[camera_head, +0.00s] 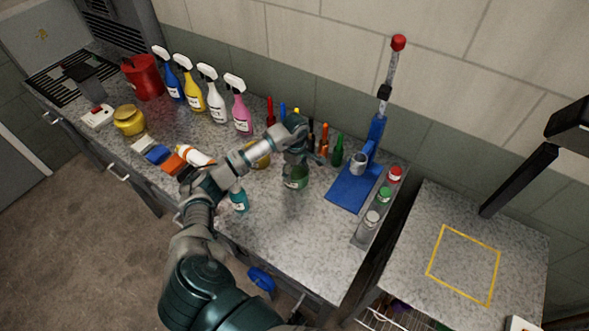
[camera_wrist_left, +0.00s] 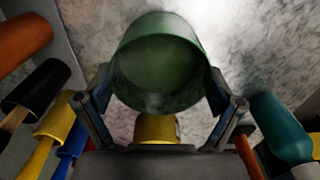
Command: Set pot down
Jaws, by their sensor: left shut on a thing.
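In the left wrist view the pot (camera_wrist_left: 158,62) fills the upper middle, open end toward the camera, with a finger on each side. My left gripper (camera_head: 297,167) is shut on the pot from above. I cannot tell whether the pot's base touches the counter. My right gripper is not in view.
A blue stand (camera_head: 347,194) with a tall red-topped column is right of the pot. Small jars (camera_head: 371,221) stand in a tray beyond it. Spray bottles (camera_head: 240,112) line the wall. The counter in front of the pot is clear. A side table has a yellow-outlined square (camera_head: 463,265).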

